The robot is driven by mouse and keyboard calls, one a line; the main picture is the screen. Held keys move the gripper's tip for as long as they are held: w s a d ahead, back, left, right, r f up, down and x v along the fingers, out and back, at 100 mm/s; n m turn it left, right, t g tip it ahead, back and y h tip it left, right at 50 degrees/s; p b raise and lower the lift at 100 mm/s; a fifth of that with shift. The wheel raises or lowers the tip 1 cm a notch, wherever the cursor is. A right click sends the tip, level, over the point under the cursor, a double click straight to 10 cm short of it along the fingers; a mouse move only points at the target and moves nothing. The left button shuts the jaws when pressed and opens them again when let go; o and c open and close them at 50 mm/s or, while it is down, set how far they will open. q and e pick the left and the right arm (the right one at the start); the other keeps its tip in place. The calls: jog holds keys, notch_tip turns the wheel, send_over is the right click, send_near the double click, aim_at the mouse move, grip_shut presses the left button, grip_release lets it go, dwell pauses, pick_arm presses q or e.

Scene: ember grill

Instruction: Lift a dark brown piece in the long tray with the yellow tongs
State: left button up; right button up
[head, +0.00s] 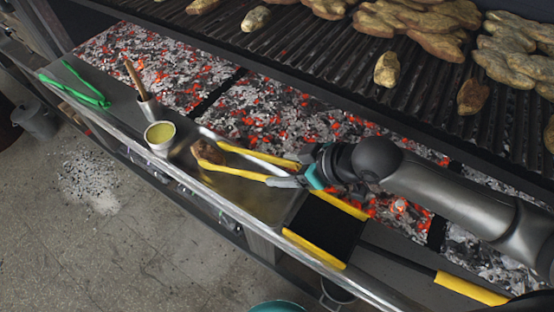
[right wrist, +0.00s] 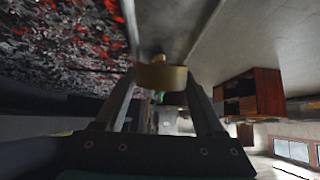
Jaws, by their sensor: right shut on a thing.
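The yellow tongs (head: 245,172) lie across the long metal tray (head: 262,205) in the head view, their arms spread and pointing left. A dark brown piece (head: 209,152) is between the tong arms near their far ends. I cannot tell whether the tongs grip it or whether it is clear of the tray. My right gripper (head: 306,179) is shut on the tongs at their right end. In the right wrist view, its two fingers (right wrist: 160,105) show with a blurred tan part between them. My left gripper is not in view.
Green tongs (head: 83,92) lie farther left. A black pan with yellow edges (head: 325,229) is on the right. Hot coals (head: 275,112) and a loaded grill (head: 330,58) lie behind.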

jog(key=shift+s+d+r+p, duration=0.5)
jog(key=shift+s+d+p, duration=0.1)
jog(key=shift+d+p, duration=0.2)
jog(key=shift+s+d+r+p, duration=0.55)
jog(key=shift+d+p, duration=0.1)
jog(key=shift+d, duration=0.1)
jog(key=p+v, duration=0.8)
jog(key=shift+r, duration=0.55)
jog(key=shift+w+a, duration=0.1)
jog(key=s+a+p, duration=0.4)
jog(key=s+a, duration=0.1)
jog(key=s, duration=0.1)
jog(key=shift+s, duration=0.25)
